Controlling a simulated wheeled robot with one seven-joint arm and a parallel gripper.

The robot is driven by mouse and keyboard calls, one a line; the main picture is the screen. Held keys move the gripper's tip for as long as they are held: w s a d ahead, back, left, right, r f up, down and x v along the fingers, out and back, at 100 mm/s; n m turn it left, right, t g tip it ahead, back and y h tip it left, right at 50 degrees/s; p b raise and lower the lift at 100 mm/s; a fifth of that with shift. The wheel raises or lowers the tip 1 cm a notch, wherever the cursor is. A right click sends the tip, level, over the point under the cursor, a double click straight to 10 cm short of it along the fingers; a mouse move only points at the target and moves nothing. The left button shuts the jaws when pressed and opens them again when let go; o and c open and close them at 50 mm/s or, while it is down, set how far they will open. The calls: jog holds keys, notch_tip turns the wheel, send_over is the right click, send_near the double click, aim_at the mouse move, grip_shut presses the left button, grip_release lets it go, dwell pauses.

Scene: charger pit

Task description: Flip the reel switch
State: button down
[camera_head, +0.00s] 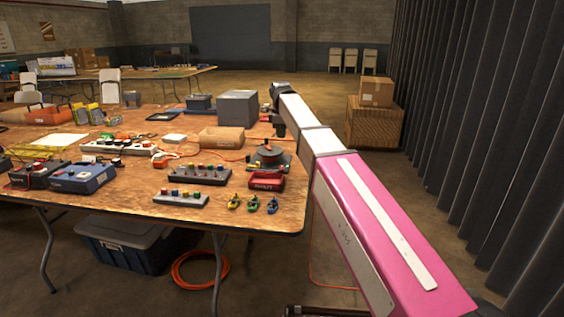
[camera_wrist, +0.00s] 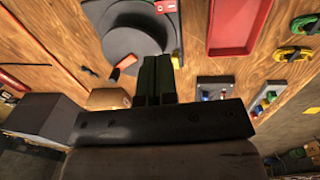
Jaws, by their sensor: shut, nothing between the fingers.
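My gripper (camera_wrist: 158,62) is shut and empty, with dark green fingers over the reel's lower right edge. I cannot tell if they touch it. In the head view, the fingers are too small to make out.
A red tray (camera_head: 266,181) lies in front of the reel, with several small clamps (camera_head: 252,204) beside it. A control strip (camera_head: 199,174), cardboard tray (camera_head: 222,138) and grey box (camera_head: 239,108) stand nearby. A dark curtain (camera_head: 470,120) hangs at the right.

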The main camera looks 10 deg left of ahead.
aim_at(282, 167)
jog(key=shift+f, duration=0.1)
jog(key=f, duration=0.4)
jog(key=w+f, duration=0.1)
jog(key=f, duration=0.8)
jog(key=shift+w+f, duration=0.35)
jog(key=shift+f, duration=0.05)
